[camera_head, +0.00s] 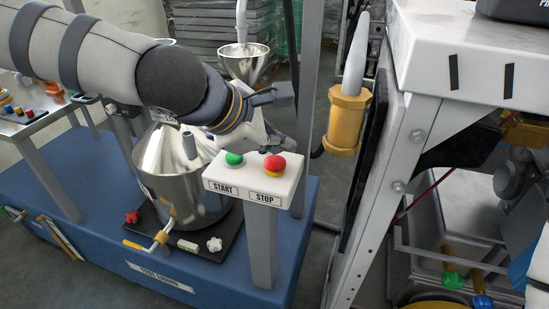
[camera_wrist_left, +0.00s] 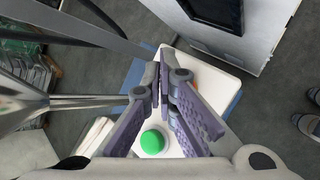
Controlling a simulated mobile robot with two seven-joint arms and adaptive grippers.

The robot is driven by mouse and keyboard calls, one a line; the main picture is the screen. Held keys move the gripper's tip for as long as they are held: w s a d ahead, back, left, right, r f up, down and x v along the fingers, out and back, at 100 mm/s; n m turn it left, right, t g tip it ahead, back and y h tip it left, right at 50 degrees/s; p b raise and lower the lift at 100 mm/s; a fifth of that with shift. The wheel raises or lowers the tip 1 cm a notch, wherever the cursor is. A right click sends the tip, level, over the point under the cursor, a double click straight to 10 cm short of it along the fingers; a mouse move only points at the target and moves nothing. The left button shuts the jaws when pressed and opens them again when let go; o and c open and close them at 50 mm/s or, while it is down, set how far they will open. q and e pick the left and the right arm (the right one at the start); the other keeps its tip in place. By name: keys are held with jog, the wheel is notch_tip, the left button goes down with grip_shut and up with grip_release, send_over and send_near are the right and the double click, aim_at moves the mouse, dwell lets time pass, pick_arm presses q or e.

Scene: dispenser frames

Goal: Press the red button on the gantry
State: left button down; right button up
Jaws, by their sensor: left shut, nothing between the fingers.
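The red button (camera_head: 274,163) has a yellow collar and sits above the STOP label on a white control box (camera_head: 225,176) on a grey post. The green button (camera_head: 234,158) sits to its left above START. My left gripper (camera_head: 284,143) is shut and empty, just above and behind the red button in the head view. I cannot tell whether it touches the button. In the left wrist view, the shut fingers (camera_wrist_left: 161,62) hide most of the red button; only a small orange-red bit shows beside them. The green button (camera_wrist_left: 152,142) shows below between the fingers. My right gripper is not in view.
A steel hopper (camera_head: 180,185) stands left of the box on a blue base (camera_head: 105,235). A white-topped machine frame (camera_head: 460,50) fills the right side.

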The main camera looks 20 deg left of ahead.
aim_at(278, 162)
pick_arm(q)
jog(key=shift+r, duration=2.5)
